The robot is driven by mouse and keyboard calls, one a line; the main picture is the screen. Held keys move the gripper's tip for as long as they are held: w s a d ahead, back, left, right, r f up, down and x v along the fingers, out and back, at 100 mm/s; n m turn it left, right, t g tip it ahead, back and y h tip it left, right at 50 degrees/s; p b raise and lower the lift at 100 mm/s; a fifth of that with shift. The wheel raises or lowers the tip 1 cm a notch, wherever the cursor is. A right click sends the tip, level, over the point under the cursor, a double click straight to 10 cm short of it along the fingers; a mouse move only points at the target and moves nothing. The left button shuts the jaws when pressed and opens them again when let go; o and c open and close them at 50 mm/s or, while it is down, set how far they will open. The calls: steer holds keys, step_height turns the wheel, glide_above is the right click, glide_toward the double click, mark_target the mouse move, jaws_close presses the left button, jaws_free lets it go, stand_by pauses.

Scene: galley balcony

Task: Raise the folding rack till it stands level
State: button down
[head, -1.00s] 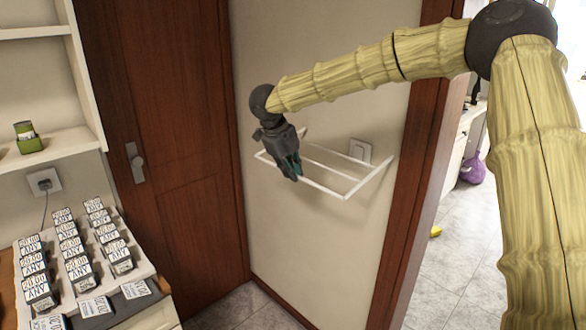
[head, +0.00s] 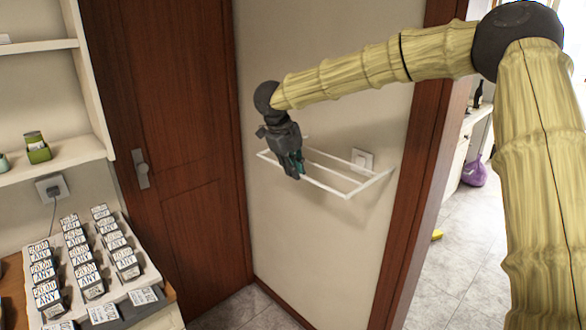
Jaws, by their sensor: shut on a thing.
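The folding rack (head: 330,188) is a white wire frame on the cream wall, between the brown door and the door frame on the right. It sticks out from the wall and looks close to level. My gripper (head: 295,174) points down at the rack's left part and is shut on its front bar near the left corner. The fingers hide the part of the bar between them.
A wooden door (head: 165,140) with a metal handle stands left of the rack. A stand with several price-tagged boxes (head: 85,262) is at the lower left, below a white shelf (head: 65,155). A doorway opens on the right, with a purple bag (head: 474,174) beyond it. A wall socket (head: 362,160) is behind the rack.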

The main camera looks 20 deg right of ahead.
steer(key=c, duration=1.8)
jaws_free()
steer(key=shift+d, duration=0.15)
steer(key=shift+c, duration=0.2)
steer(key=shift+w+d+f, duration=0.1)
steer(key=shift+d, duration=0.05)
steer(key=v, duration=1.2)
steer(key=shift+a, duration=0.2)
